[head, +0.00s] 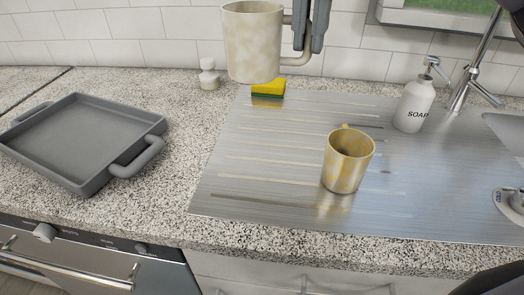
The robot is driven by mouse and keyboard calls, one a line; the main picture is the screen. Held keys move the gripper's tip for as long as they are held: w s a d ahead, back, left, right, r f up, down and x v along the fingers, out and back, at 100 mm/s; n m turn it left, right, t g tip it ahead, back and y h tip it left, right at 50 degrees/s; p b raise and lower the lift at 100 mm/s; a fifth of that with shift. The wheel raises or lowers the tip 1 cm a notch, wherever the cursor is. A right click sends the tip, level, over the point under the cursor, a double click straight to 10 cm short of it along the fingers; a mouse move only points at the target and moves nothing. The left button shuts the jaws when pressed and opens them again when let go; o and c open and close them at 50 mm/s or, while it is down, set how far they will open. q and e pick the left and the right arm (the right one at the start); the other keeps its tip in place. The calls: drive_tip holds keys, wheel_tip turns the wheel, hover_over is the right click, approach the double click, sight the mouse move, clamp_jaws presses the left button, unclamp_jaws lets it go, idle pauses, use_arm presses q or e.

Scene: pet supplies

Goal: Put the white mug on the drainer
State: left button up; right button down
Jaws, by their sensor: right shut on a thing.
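The white mug (252,45), off-white with beige blotches, is held up in the air near the top of the head view, above the back edge of the drainer. My right gripper (301,40) is shut on its handle, at the mug's right side. The mug looks upright. The drainer (260,160) is a ridged metal surface set in the granite counter. A yellow-brown mug (348,165) stands upright on its middle right. My left gripper is not in view.
A yellow and green sponge (268,88) lies at the drainer's back edge. A soap bottle (414,105) and the faucet (462,95) stand at the right. A grey tray (75,145) and a small white shaker (209,75) are on the counter at left. The drainer's left half is clear.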

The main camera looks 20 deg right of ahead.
drive_tip(key=shift+s+f+b, duration=0.1)
drive_tip(key=shift+f+b, duration=1.7)
drive_tip(key=shift+f, duration=7.95)
drive_tip(key=shift+f, duration=0.1)
drive_tip(key=c, duration=1.4)
unclamp_jaws()
drive_tip(key=shift+c, duration=0.2)
drive_tip(key=o, duration=0.3)
